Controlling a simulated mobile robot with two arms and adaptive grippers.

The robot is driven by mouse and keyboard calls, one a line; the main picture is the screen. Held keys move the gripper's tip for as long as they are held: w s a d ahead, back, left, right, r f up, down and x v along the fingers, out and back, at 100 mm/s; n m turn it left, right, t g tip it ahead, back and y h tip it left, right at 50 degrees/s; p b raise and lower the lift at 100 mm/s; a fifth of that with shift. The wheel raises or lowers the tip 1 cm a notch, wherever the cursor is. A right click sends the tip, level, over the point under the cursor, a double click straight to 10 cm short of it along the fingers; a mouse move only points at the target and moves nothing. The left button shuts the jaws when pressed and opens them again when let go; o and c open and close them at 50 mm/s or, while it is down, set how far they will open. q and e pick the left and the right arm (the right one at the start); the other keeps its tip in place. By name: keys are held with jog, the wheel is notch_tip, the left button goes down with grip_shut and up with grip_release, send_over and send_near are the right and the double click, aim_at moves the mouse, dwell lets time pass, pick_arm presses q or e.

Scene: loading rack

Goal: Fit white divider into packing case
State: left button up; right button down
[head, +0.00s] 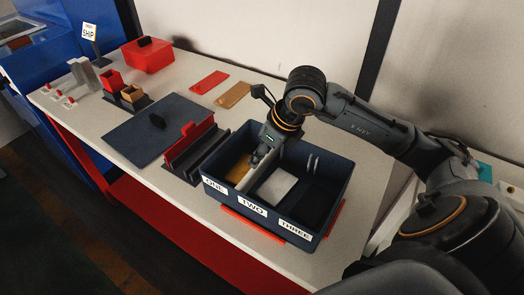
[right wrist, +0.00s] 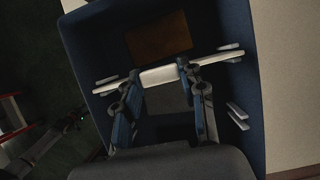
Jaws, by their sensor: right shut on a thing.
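The packing case (head: 211,204) is a dark blue open box with labels ONE, TWO and THREE on its near wall. My right gripper (head: 257,160) reaches down into it from above and is shut on the white divider. In the right wrist view the gripper (right wrist: 158,76) grips the middle tab of the divider (right wrist: 208,62). The divider runs across the case between compartments ONE and TWO, its ends close to the white slot rails (right wrist: 231,46) on the walls. How deep it sits cannot be told. My left gripper is not in view.
Compartment ONE has a tan floor patch (right wrist: 160,35), TWO a pale one (head: 278,187). A dark rack (head: 183,160) with a red panel (head: 190,136) stands left of the case. Red (head: 209,82) and tan (head: 232,95) plates lie behind. A red box (head: 148,56) stands farther back.

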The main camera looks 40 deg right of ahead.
jog(key=c, duration=0.7)
grip_release()
jog(key=shift+r, duration=0.15)
jog(key=v, duration=1.1)
jog(key=shift+s+r, duration=0.25)
jog(key=shift+r, duration=0.1)
